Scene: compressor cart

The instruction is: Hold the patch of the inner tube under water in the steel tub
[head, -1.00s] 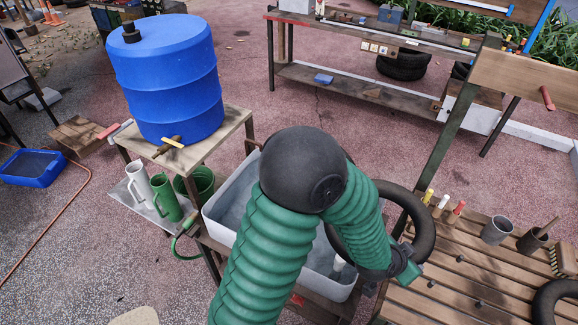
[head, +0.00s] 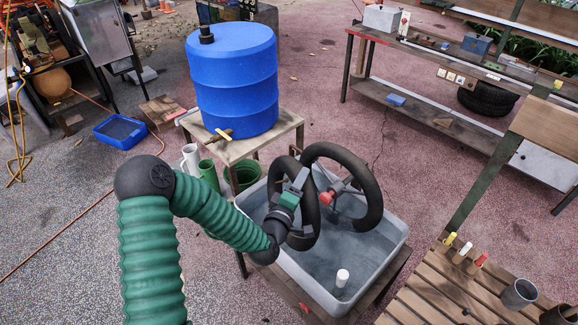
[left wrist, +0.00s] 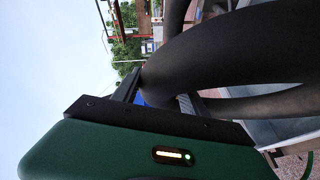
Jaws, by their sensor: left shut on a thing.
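My left gripper (head: 298,182) is shut on the black inner tube (head: 376,188) above the left part of the grey steel tub (head: 398,232). The tube shows as two loops, the right one rising above the tub. Its lower parts hang down in the tub; I cannot tell how far they are under water. A small red piece (head: 327,198) with a grey rod shows between the loops; I cannot tell whether it is the patch. In the left wrist view the tube (left wrist: 230,55) fills the upper right, beside my green gripper body. My right gripper is out of view.
A white cylinder (head: 342,278) stands in the tub's near part. A blue barrel (head: 235,80) stands on a wooden stand (head: 285,122) behind left. A slatted bench (head: 430,295) with markers and a grey cup (head: 519,293) is at the right. Open floor lies behind the tub.

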